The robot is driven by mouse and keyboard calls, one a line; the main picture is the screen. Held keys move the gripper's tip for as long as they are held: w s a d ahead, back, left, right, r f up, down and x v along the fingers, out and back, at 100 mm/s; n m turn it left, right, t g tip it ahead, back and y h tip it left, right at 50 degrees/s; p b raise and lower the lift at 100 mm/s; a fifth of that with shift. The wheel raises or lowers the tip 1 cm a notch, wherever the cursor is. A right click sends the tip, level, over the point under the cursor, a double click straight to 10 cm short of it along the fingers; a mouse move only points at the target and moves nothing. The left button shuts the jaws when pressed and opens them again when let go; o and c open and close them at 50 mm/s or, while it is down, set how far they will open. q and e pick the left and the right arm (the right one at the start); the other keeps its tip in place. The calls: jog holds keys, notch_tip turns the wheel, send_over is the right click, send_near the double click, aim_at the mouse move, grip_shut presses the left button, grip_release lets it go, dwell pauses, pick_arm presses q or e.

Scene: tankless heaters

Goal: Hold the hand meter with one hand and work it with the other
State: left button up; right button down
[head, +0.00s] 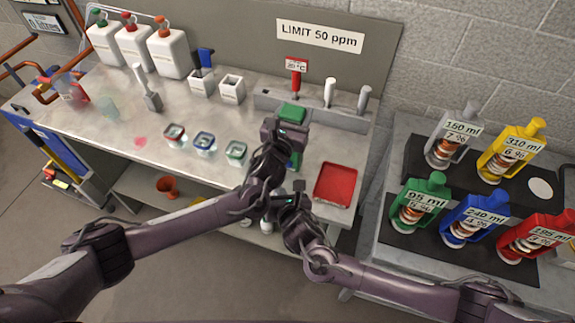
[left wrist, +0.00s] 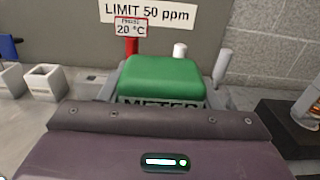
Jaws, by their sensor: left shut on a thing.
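The hand meter is green and shows above and beside my left gripper in the head view (head: 291,112). In the left wrist view its green top (left wrist: 165,80) stands up beyond the gripper body, with a dark strip reading METER partly hidden below it. My left gripper (head: 285,132) is shut on the meter in front of the grey holder rack; its fingers hide the meter's middle. My right gripper (head: 288,198) is just below the left one, close to the meter's lower end. Its fingertips are too small and covered to show whether they are open.
A grey rack (head: 265,98) with a red-handled probe and white and grey sticks stands behind. A red tray (head: 335,184) lies right on the bench. Coloured labelled containers, including a green one (head: 422,200), fill the right-hand stand.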

pick_arm(q)
jog(key=o, duration=1.2)
